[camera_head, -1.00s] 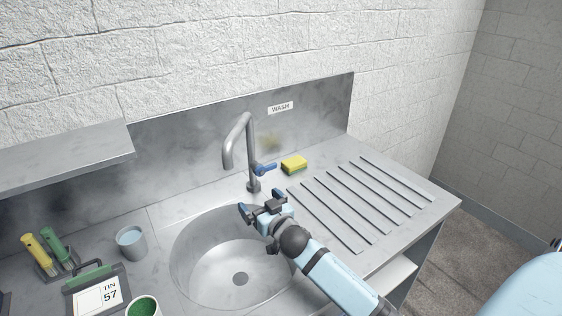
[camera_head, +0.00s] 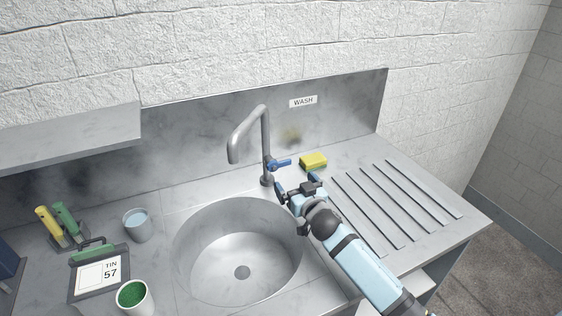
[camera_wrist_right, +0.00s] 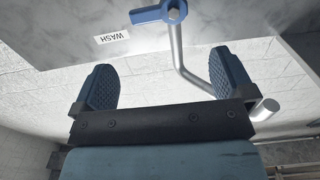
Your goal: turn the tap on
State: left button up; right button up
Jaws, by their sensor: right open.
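The grey tap (camera_head: 265,145) stands behind the round sink, with its spout curving over to the left. Its blue lever handle (camera_head: 279,164) sticks out to the right from the tap body. In the right wrist view the blue handle (camera_wrist_right: 155,13) is at the top, beyond the fingertips, and the tap's bent pipe (camera_wrist_right: 180,55) runs below it. My right gripper (camera_head: 297,181) is open and empty, just in front of and below the handle, apart from it. In the right wrist view its two blue pads (camera_wrist_right: 160,80) are spread wide. My left gripper is not in view.
The round sink (camera_head: 190,232) lies left of my right arm. A yellow sponge (camera_head: 313,160) sits right of the tap, behind the ribbed drainer (camera_head: 390,205).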

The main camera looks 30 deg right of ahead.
aim_at(279, 162)
jog(key=w, duration=1.1)
jog(key=shift+w+d, duration=0.25)
jog(key=shift+d, duration=0.1)
jog(key=shift+c, duration=0.5)
jog(key=c, duration=0.6)
